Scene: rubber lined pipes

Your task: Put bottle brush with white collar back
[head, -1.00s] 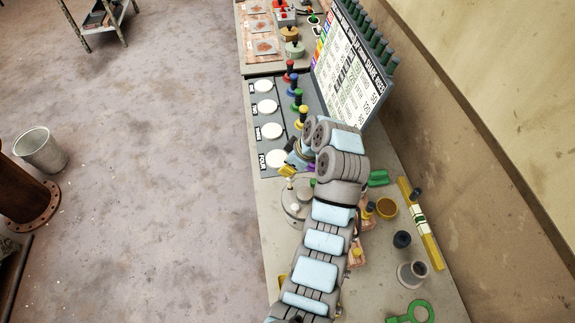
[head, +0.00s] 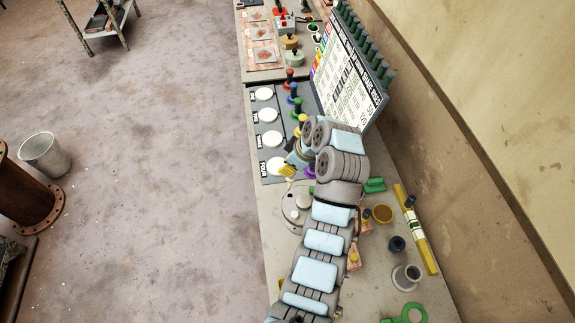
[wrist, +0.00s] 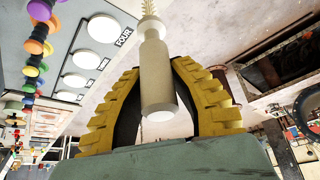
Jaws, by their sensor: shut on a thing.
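My gripper (wrist: 157,72) has yellow ribbed fingers closed on the bottle brush (wrist: 153,75). The brush has a smooth pale handle and bristles at the top edge of the wrist view. The handle runs between the fingers, with its round white end towards the palm. In the head view my gripper (head: 287,171) is over the bench's left edge, beside the white disc labelled FOUR (head: 275,166). The brush is too small there to make out clearly. I cannot tell which part is the white collar.
A round grey base (head: 297,200) sits just below my gripper. Several white discs and a row of coloured knobs (head: 297,101) lie further along the bench. A lettered board (head: 348,75) stands at the right. Open floor lies left, with a metal bucket (head: 43,155).

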